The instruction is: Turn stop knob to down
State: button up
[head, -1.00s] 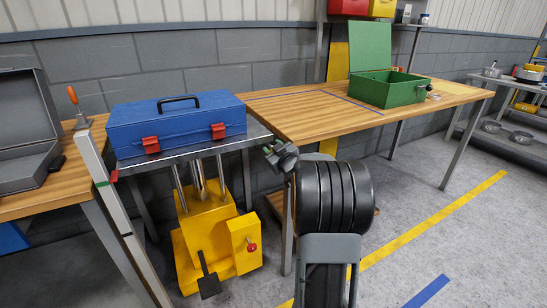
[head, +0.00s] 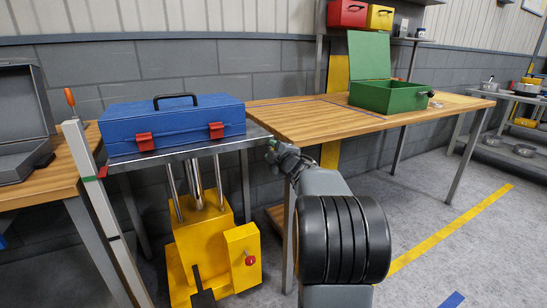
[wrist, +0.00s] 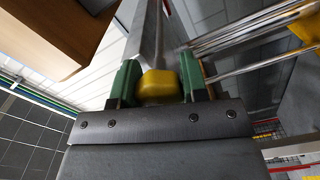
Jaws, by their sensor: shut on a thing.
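My gripper (wrist: 158,80) has green fingers closed on a small yellow knob (wrist: 158,88), which sits between them in the wrist view. In the head view my gripper (head: 272,150) is at the right end of the lift table's metal top (head: 190,151), and the held knob cannot be made out there. A red knob (head: 250,260) sits on the yellow box at the lift's base, well below my gripper. No label shows which knob is the stop knob.
A blue toolbox (head: 175,126) lies on the lift top. A wooden table (head: 300,120) with an open green box (head: 388,97) stands close to the right of my gripper. Floor at right is clear.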

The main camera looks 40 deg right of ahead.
jog(key=shift+n+b, duration=0.35)
jog(key=shift+n, duration=0.25)
jog(key=o, duration=0.9)
jog(key=shift+s+a+p, duration=0.3)
jog(key=shift+s+p, duration=0.2)
jog(key=shift+s, duration=1.8)
jog(key=shift+s+a+p, duration=0.35)
jog(key=shift+s+p, duration=0.15)
jog(key=shift+s, duration=1.75)
jog(key=shift+s+a+p, duration=0.3)
jog(key=shift+s+p, duration=0.2)
jog(key=shift+s, duration=1.8)
